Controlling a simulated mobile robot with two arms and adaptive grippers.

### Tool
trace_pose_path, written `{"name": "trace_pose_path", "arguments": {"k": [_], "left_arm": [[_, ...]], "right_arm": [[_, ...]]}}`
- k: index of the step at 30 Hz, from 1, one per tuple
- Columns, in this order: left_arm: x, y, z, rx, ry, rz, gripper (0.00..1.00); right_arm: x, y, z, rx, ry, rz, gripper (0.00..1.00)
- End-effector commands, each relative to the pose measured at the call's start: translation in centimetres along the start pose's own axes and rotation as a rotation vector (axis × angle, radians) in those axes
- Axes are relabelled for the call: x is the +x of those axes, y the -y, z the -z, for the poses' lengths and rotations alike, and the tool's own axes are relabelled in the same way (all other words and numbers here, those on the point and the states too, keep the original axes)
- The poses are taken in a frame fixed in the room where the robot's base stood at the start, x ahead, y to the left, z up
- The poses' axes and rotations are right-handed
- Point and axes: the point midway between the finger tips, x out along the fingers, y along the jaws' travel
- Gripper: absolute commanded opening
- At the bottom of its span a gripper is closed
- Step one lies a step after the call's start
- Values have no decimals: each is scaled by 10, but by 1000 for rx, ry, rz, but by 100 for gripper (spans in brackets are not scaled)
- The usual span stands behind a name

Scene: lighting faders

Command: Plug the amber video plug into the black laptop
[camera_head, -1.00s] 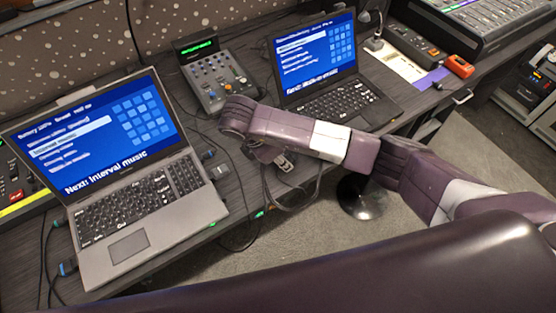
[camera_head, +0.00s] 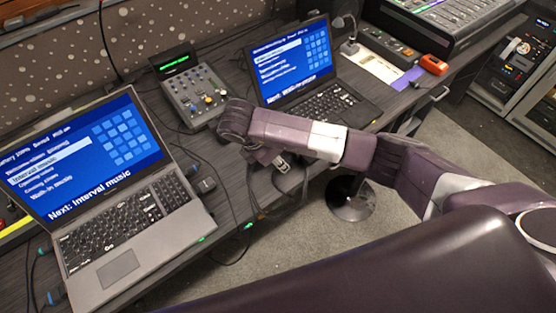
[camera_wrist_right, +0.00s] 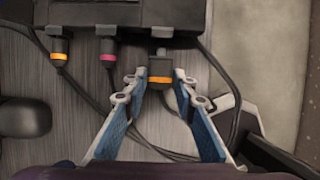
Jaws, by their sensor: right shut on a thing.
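The black laptop (camera_head: 300,75) stands open at the back of the desk with a blue screen. In the head view my right arm reaches in from the right, and its gripper (camera_head: 270,158) is low in front of that laptop, partly hidden by the arm. In the right wrist view the right gripper (camera_wrist_right: 150,92) is shut on the amber-ringed plug (camera_wrist_right: 160,72). The plug's metal tip points at the edge of a dark casing (camera_wrist_right: 120,22); I cannot tell whether it is seated, or whether this casing is the laptop. My left gripper is not in view.
Another amber-ringed plug (camera_wrist_right: 58,55) and a magenta-ringed plug (camera_wrist_right: 107,50) sit at the casing edge to the left. Loose cables lie around. A grey laptop (camera_head: 120,270) and a small mixer (camera_head: 192,95) stand on the desk. A dark mouse (camera_wrist_right: 25,117) is at the left.

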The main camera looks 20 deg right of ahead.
Motion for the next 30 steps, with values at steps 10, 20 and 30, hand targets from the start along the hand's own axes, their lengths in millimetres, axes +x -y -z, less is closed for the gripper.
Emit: {"name": "trace_pose_path", "arguments": {"k": [10, 20, 30], "left_arm": [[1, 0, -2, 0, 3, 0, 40], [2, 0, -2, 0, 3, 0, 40], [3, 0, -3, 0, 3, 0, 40]], "right_arm": [[0, 0, 0, 0, 0, 0, 0], [0, 0, -1, 0, 0, 0, 0], [3, 0, -7, 1, 0, 0, 0]]}}
